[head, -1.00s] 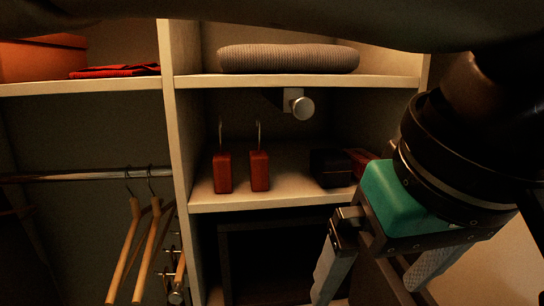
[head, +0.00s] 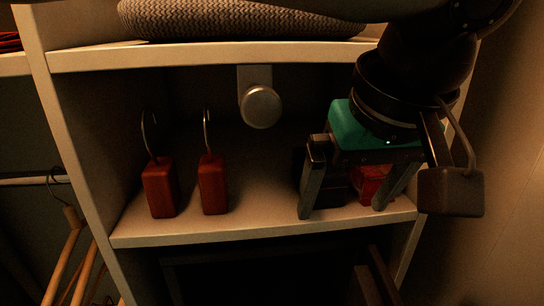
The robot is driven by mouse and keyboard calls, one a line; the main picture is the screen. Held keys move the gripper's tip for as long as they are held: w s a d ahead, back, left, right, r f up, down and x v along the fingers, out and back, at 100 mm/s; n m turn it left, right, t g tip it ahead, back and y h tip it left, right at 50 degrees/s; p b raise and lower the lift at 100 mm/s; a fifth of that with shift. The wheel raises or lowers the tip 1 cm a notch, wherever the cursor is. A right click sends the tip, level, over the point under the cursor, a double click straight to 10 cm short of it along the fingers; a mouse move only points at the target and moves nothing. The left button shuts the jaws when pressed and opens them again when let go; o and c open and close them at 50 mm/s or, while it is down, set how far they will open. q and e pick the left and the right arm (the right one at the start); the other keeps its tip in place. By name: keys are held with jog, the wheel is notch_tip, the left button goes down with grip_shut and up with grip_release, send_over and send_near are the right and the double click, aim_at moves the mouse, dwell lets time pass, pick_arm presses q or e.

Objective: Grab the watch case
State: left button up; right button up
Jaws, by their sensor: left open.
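A black box (head: 331,188) sits on the middle shelf with a red box (head: 372,183) to its right. Either could be the watch case; I cannot tell which from this view. My left gripper (head: 343,204), with a green body, is open and points down over the right end of that shelf. Its left finger stands in front of the black box and its right finger is at the red box's right side. The fingers partly hide both boxes. I cannot tell whether they touch them. My right gripper is not in view.
Two red hooked blocks (head: 160,188) stand left on the shelf (head: 180,236). A round metal knob (head: 261,106) hangs under the upper shelf, which holds a grey knitted item (head: 240,18). A dark block with a curved loop (head: 450,192) is right of the gripper.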

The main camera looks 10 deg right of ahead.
aim_at(329, 174)
pick_arm(q)
jog(key=w, duration=0.2)
jog(key=shift+w, duration=0.3)
jog(key=w+p, duration=0.1)
jog(key=w, duration=0.2)
jog(key=shift+w+f+p, duration=0.2)
jog(key=shift+w+p, duration=0.1)
jog(key=shift+p, duration=0.1)
jog(key=shift+x, duration=1.35)
jog(key=shift+s, duration=0.15)
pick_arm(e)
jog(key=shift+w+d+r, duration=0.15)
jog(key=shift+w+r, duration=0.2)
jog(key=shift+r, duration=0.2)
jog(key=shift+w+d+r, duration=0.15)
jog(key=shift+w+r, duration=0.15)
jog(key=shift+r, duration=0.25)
pick_arm(q)
jog(key=shift+c, duration=0.4)
jog(key=c, duration=1.4)
jog(key=shift+r, duration=0.15)
